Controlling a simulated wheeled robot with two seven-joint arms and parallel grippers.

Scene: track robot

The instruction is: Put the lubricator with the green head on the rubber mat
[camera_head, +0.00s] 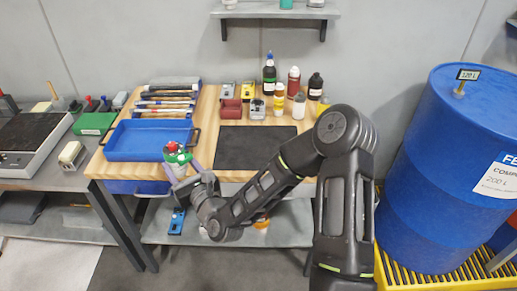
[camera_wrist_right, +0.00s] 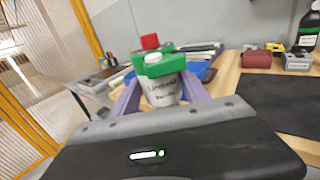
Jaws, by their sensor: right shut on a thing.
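The lubricator with the green head (camera_head: 174,152) shows red and white parts on top. In the right wrist view its white labelled body (camera_wrist_right: 163,92) is between my purple fingers. My right gripper (camera_head: 179,170) is shut on it and holds it in front of the blue tray's right front corner, left of the mat. The black rubber mat (camera_head: 256,147) lies flat and bare on the wooden bench; it also shows at the right of the right wrist view (camera_wrist_right: 275,103). My left gripper is not in view.
A blue tray (camera_head: 134,143) lies left of the mat. A big blue drum (camera_head: 445,170) stands right of the bench. My right arm passes in front of the mat's right part.

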